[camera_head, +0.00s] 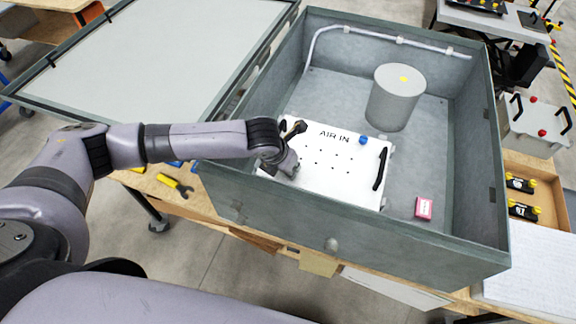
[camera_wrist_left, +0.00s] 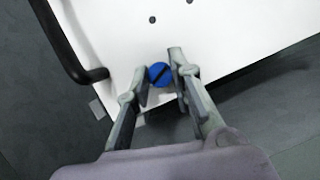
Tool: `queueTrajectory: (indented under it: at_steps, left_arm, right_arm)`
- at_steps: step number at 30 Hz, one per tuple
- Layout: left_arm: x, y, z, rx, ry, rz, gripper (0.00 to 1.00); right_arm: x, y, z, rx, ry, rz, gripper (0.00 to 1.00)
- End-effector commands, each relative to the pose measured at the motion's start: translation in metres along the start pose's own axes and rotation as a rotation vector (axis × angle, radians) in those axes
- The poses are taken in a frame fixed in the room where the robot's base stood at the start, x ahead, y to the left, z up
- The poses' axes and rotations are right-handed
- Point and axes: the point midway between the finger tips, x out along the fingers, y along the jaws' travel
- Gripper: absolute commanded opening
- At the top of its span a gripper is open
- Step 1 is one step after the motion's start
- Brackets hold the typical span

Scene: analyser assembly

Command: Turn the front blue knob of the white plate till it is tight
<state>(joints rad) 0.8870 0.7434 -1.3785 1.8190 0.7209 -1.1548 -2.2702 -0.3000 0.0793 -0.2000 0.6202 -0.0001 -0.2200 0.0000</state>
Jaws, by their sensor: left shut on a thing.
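The white plate (camera_head: 325,178) marked "AIR IN" lies on the floor of the grey open box, with a black handle (camera_head: 380,168) at its right side. My left gripper (camera_head: 286,172) reaches over the box's near left wall to the plate's left front area. In the left wrist view, the front blue knob (camera_wrist_left: 159,74), with a dark slot across its top, sits between the fingertips (camera_wrist_left: 160,82) near the white plate's edge (camera_wrist_left: 230,45). The gripper is shut on it. The knob is hidden by the gripper in the head view. My right gripper is not in view.
Another blue knob (camera_head: 363,140) sits at the plate's back right. A grey cylinder (camera_head: 394,100) stands behind, and a pink box (camera_head: 424,208) lies right of the plate. The grey box walls (camera_head: 345,240) surround the plate. A black handle (camera_wrist_left: 68,45) stands beside the fingers.

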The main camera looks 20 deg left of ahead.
Motion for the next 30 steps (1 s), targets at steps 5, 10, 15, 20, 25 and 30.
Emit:
queueTrajectory:
  at_steps: [5,10,15,20,25,30]
  left_arm:
    - [-0.0039,0.0031,0.0083,0.139,-0.018,-0.055,0.00]
    - [-0.0039,0.0041,0.0086,0.250,-0.018,-0.100,0.00]
    - [-0.0039,0.0040,0.0091,0.333,-0.018,-0.133,0.00]
    - [-0.0037,0.0042,0.0090,0.379,-0.017,-0.152,0.00]
    - [-0.0037,0.0041,0.0090,0.402,-0.018,-0.162,0.00]
    - [-0.0037,0.0040,0.0089,0.408,-0.018,-0.165,0.00]
  right_arm:
    - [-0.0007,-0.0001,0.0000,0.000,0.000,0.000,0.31]
    - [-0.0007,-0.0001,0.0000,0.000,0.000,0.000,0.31]
    - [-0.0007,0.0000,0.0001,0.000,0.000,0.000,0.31]
    - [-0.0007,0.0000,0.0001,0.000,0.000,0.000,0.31]
    - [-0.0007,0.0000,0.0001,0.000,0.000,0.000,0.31]
    - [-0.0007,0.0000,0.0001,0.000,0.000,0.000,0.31]
